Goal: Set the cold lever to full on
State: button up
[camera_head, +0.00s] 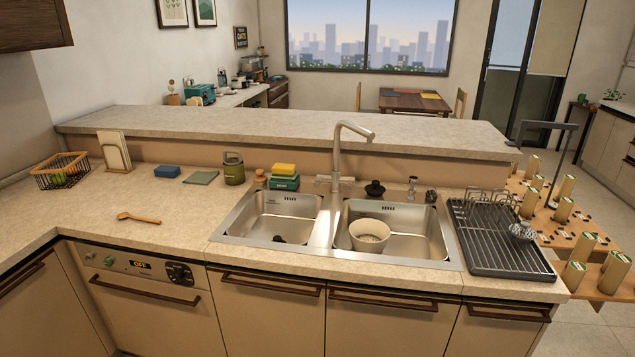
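A brushed metal tap (352,128) stands behind the double sink, its spout arching up over the middle. A short crossbar at its base (335,181) has a small lever or knob at each end. The left end (319,180) and the right end (348,180) look alike at this size. I cannot tell which one is cold or how far either is turned. No water is seen running. My gripper is not in view.
A black stopper (375,188) and small fittings (412,184) stand right of the tap, sponges (284,176) left. A dark dish rack (495,240) is far right. Front counter is mostly clear.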

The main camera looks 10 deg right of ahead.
aim_at(319, 180)
jog(key=u, duration=0.05)
jog(key=i, duration=0.95)
jog(key=z, duration=0.3)
jog(key=k, duration=0.6)
jog(key=u, duration=1.85)
